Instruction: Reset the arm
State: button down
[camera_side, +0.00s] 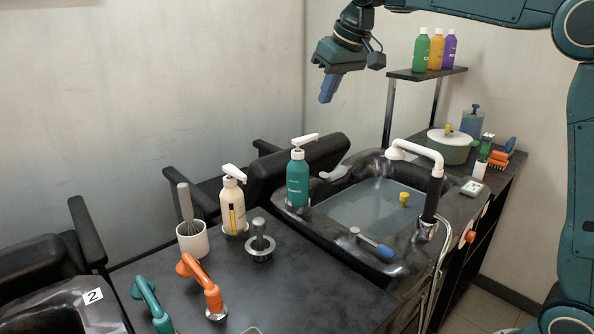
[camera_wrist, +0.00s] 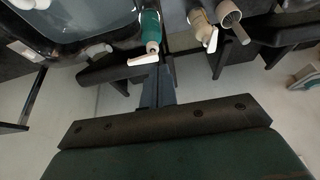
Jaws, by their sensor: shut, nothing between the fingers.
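My gripper (camera_side: 329,88) hangs in the air at the top centre of the side view, in front of the bare wall and left of the small shelf. Its blue fingers point down and are shut, with nothing seen between them. In the wrist view the closed fingers (camera_wrist: 160,88) point up the picture, apart from everything around them. The teal pump bottle (camera_side: 297,182) and the cream pump bottle (camera_side: 233,205) stand upright in holders below my gripper.
A basin (camera_side: 330,225) with water holds a small yellow-topped item. A white tap (camera_side: 418,152) arches over it. A shelf (camera_side: 428,73) carries green, yellow and purple bottles. A whisk cup (camera_side: 193,240) and orange (camera_side: 205,285) and teal (camera_side: 150,300) handsets stand on the counter. Air around my gripper is clear.

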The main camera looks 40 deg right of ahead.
jog(key=s+a+f, duration=0.1)
jog(key=s, duration=0.8)
jog(key=s+a+f, duration=0.1)
jog(key=s+f, duration=0.1)
jog(key=s, duration=0.7)
jog(key=s+f, duration=0.9)
jog(key=s, duration=0.5)
jog(key=shift+a+f+t, duration=0.2)
jog(key=shift+f+t, duration=0.1)
